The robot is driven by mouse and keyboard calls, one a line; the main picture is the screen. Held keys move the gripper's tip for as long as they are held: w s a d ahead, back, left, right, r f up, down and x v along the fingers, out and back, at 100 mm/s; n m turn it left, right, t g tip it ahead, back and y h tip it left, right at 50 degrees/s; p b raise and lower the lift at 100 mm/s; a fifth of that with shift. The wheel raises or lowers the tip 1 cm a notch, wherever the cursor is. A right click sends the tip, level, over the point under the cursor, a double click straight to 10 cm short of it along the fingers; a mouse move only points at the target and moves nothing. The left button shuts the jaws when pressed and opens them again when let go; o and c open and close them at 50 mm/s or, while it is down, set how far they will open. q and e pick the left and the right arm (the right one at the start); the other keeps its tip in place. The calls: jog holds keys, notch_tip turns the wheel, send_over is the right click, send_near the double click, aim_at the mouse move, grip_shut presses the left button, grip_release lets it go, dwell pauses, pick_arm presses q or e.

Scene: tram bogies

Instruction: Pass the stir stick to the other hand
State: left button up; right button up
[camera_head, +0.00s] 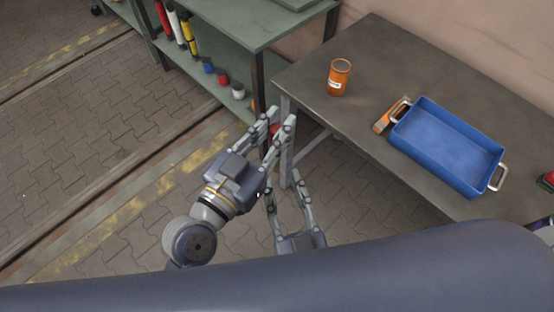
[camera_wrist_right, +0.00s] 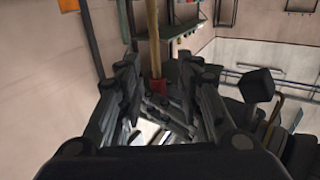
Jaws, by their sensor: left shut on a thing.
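The stir stick (camera_wrist_right: 154,40) shows in the right wrist view as a light wooden shaft with a red part at its lower end. In the head view only a small red part (camera_head: 274,130) shows between the fingers of my left gripper (camera_head: 281,117), which is shut on the stick. My right gripper (camera_head: 283,183) is just below it, pointing up, its fingers apart. In the right wrist view, the stick lines up with the gap between the right fingers (camera_wrist_right: 158,72); whether they touch it is unclear.
A green shelf unit (camera_head: 240,25) with bottles and cans stands behind. Paved floor at the left is free.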

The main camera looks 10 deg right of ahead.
jog(key=w, duration=0.8)
jog(key=shift+w+a, duration=0.4)
jog(key=shift+a, duration=0.05)
jog(key=shift+c, duration=0.5)
grip_shut()
pick_arm(q)
jog(key=o, duration=1)
